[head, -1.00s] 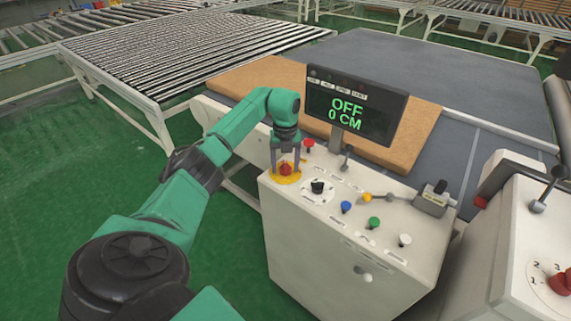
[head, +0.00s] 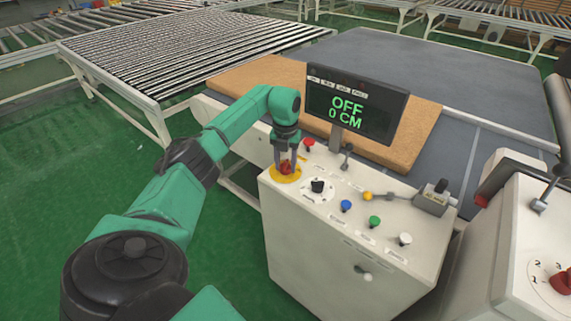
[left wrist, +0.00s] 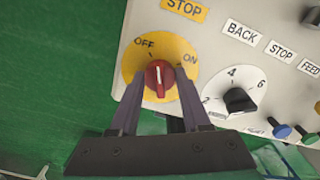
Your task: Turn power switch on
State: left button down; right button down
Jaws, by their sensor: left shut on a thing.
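The power switch is a red rotary knob (left wrist: 158,78) on a yellow round plate (left wrist: 130,70) marked OFF and ON. Its white mark points nearly straight up in the left wrist view, between the two labels. The knob also shows in the head view (head: 285,169), at the left end of the control box top. My left gripper (head: 285,166) points down over it, shut on the knob with one finger on each side. The display screen (head: 350,107) reads OFF and 0 CM. My right gripper is not in view.
The white control box (head: 340,235) carries a black dial (head: 318,186), a red button (head: 308,143), and blue, green and white knobs to the right. A brown mattress (head: 415,145) lies behind the screen. A second white console (head: 500,240) stands at the right.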

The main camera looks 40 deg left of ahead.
aim_at(285, 163)
pick_arm(q)
jog(key=m, duration=0.7)
jog(key=shift+r, duration=0.15)
jog(key=m, duration=0.6)
jog(key=shift+w+m+b, duration=0.1)
jog(key=shift+m+b, duration=0.2)
jog(key=shift+c, duration=2.4)
grip_release()
jog(key=shift+o, duration=0.6)
notch_tip(285, 163, up, 15)
jog(key=b, duration=0.2)
jog(key=shift+f, duration=0.2)
